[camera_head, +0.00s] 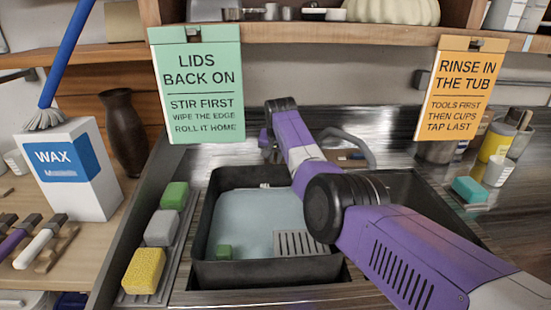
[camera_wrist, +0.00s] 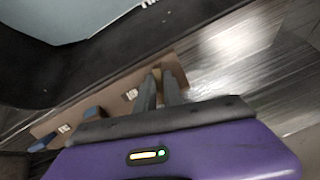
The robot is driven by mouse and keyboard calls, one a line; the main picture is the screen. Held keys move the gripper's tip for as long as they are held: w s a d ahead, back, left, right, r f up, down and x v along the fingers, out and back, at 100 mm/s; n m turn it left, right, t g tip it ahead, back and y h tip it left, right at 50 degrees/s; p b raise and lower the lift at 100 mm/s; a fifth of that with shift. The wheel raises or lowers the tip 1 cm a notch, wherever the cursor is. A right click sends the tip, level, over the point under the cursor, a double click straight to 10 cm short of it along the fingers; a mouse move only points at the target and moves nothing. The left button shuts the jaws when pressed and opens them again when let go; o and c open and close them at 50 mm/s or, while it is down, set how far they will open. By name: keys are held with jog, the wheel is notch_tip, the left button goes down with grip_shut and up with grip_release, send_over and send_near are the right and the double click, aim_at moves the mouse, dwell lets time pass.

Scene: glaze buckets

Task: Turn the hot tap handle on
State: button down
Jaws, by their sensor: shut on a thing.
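In the wrist view, a brown tap plate (camera_wrist: 130,93) runs diagonally beside the dark tub rim. It carries small pale labels too blurred to read, and blue-grey pieces show on its left part. My gripper (camera_wrist: 160,80) is over the right end of this plate, its two fingers close together. It is shut on what looks like a tap handle, mostly hidden between the fingers; I cannot read whether it is the hot one. In the head view, a grey curved tap spout (camera_head: 357,146) rises behind the sink, and my arm hides the fingers and most of the plate.
A black tub (camera_head: 208,225) with pale blue water, a green block and a grey grate sits in the sink. Sponges (camera_head: 144,270) line its left side. A WAX box (camera_head: 75,168) and dark vase (camera_head: 124,130) stand left. Green (camera_head: 197,80) and orange (camera_head: 460,88) signs hang from the shelf.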

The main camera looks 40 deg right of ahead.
jog(key=c, duration=1.5)
grip_release()
jog(key=shift+o, duration=0.2)
jog(key=shift+r, duration=0.15)
jog(key=v, duration=0.7)
jog(key=shift+s+r, duration=0.15)
jog(key=shift+s, duration=0.05)
jog(key=shift+a, duration=0.1)
